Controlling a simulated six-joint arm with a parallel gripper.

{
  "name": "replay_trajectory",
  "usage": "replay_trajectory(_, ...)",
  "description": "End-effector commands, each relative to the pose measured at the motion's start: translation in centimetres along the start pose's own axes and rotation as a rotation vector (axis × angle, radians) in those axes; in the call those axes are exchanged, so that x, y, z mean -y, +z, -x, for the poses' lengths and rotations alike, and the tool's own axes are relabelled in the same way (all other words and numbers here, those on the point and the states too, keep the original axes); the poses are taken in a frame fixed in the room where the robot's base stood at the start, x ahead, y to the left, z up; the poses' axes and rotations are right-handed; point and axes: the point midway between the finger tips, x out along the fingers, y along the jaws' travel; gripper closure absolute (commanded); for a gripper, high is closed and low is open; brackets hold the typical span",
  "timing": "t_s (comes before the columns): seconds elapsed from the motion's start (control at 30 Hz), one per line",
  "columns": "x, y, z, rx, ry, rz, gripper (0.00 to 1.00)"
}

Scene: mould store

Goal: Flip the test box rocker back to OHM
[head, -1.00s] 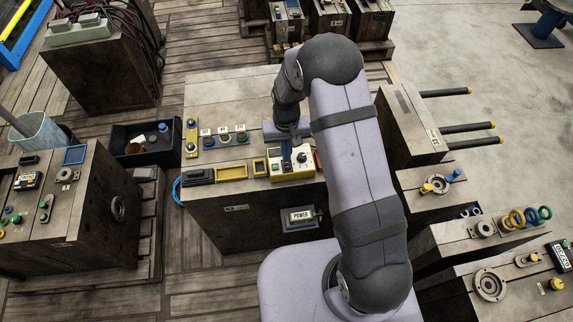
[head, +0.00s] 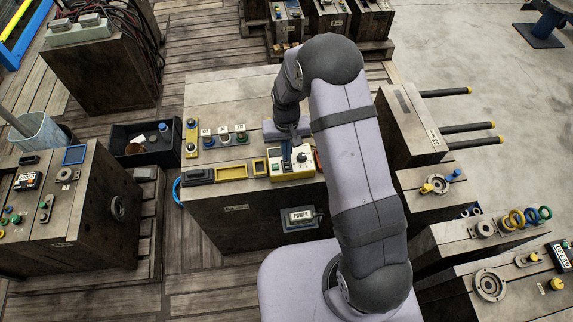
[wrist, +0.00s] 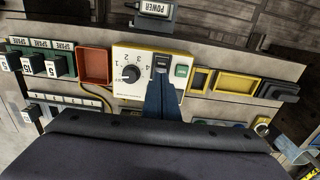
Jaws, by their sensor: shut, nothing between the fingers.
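The test box (head: 292,176) is a cream-faced unit with a yellow body on the wooden block in the middle. In the wrist view its panel (wrist: 127,60) shows upside down, with a numbered black dial (wrist: 131,74), a black rocker (wrist: 161,60) and a green button (wrist: 181,71). My gripper (wrist: 160,78) is shut and empty, its blue fingers pointing at the rocker. The fingertips overlap the rocker's near end; I cannot tell whether they touch. The fingers also show over the box in the head view (head: 286,160). The rocker's OHM marking and its tilt are not readable.
Yellow trays (wrist: 238,85) and a black part (wrist: 279,91) lie to one side of the box in the wrist view. A reddish bin (wrist: 95,66) and SPARE-labelled switches (wrist: 40,66) lie on the other. A POWER unit (head: 300,217) is on the block's front.

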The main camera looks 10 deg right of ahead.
Motion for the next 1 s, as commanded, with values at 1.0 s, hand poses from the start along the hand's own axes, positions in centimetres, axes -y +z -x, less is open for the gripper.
replay_trajectory(1.0,0.0,0.0,-1.4,0.0,0.0,0.0,1.0)
